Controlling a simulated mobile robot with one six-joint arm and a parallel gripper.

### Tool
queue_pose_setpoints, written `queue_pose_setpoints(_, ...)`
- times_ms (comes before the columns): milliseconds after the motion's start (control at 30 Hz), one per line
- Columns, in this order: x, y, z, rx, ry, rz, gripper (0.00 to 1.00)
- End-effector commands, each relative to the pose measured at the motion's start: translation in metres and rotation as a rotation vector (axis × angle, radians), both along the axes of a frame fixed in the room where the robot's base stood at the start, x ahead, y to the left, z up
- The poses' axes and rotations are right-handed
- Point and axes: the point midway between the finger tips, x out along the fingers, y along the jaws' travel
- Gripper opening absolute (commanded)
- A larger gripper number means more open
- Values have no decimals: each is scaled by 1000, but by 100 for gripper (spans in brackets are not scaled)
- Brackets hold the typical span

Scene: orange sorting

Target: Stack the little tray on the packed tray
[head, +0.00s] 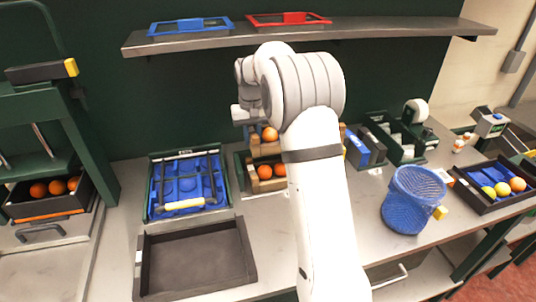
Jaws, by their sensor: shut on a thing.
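The little tray (262,151), light wooden with an orange in it, is in the middle of the head view, left of my arm. It is directly above the packed tray (264,186), a wooden tray with oranges showing in it. I cannot tell whether the two touch. My gripper (248,128) is at the little tray's upper left edge and shut on it. My wrist and arm hide the fingertips in part and the right side of both trays.
A blue-lined crate (149,200) and an empty dark tray (195,262) stand to the left. A blue mesh basket (408,205), a green caddy (405,150) and a tray of balls (480,203) are to the right. A shelf (390,32) with blue and red trays hangs above.

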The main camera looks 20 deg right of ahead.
Motion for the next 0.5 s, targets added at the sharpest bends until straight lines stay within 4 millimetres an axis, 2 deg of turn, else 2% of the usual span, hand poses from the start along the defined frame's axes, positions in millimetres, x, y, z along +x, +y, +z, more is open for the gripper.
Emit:
queue_pose_setpoints(100, -1, 7, -22, -1, 4, 12, 0)
queue_pose_setpoints(200, 0, 11, -35, -1, 2, 19, 0)
queue_pose_setpoints(367, 0, 15, -46, 0, 0, 27, 0)
queue_pose_setpoints(500, -1, 17, -64, -1, 4, 30, 0)
